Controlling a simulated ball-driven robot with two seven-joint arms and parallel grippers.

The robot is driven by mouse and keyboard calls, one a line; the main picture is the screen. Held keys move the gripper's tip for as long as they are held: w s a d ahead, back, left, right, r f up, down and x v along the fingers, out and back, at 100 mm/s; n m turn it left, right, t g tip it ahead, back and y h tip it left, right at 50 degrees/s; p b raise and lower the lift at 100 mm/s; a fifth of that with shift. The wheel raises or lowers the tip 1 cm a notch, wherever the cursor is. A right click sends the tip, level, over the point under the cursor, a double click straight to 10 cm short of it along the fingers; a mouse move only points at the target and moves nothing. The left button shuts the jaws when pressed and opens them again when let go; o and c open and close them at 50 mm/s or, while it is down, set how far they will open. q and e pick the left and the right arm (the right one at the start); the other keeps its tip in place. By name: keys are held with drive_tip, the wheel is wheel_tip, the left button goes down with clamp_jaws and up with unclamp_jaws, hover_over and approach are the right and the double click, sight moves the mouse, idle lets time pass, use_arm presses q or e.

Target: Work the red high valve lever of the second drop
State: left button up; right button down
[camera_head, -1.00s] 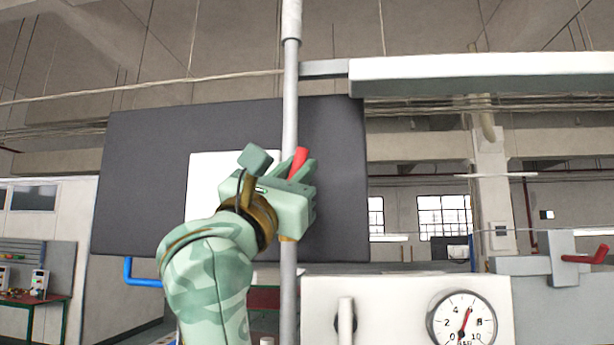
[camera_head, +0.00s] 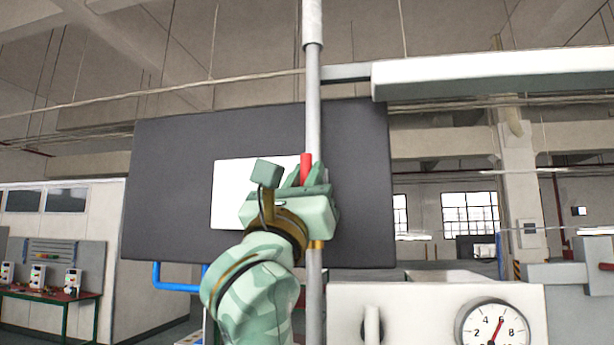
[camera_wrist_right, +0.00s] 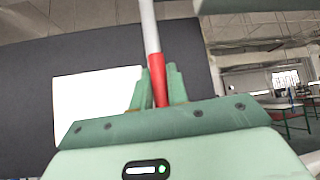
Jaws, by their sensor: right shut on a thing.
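The red valve lever (camera_head: 306,165) stands nearly upright in front of the grey vertical drop pipe (camera_head: 314,110). My right gripper (camera_head: 304,178) is shut on it, and only its upper end shows above the fingers. In the right wrist view the red lever (camera_wrist_right: 159,92) sits between the two green fingers (camera_wrist_right: 160,84), in line with the pipe (camera_wrist_right: 150,28). A brass-coloured fitting (camera_head: 316,244) shows on the pipe just below the gripper. The valve body is hidden behind the hand. My left gripper is not in view.
A dark board (camera_head: 165,190) with a white sheet (camera_head: 227,190) is behind the pipe. A white panel (camera_head: 420,310) with a round gauge (camera_head: 495,328) stands low right. Another red handle (camera_head: 606,266) is at the right edge. A pale beam (camera_head: 500,72) runs above.

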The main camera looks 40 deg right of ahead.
drive_tip(key=shift+s+r, duration=0.1)
drive_tip(key=shift+r, duration=0.15)
drive_tip(key=c, duration=1.4)
unclamp_jaws()
drive_tip(key=shift+c, duration=0.2)
drive_tip(key=shift+o, duration=0.4)
drive_tip(key=shift+w+f, duration=0.15)
drive_tip(key=shift+w, duration=0.05)
drive_tip(key=b+v, duration=0.6)
drive_tip(key=v, duration=1)
drive_tip(key=shift+b, duration=0.35)
drive_tip(key=shift+a+f, duration=0.1)
drive_tip(key=shift+f, duration=0.05)
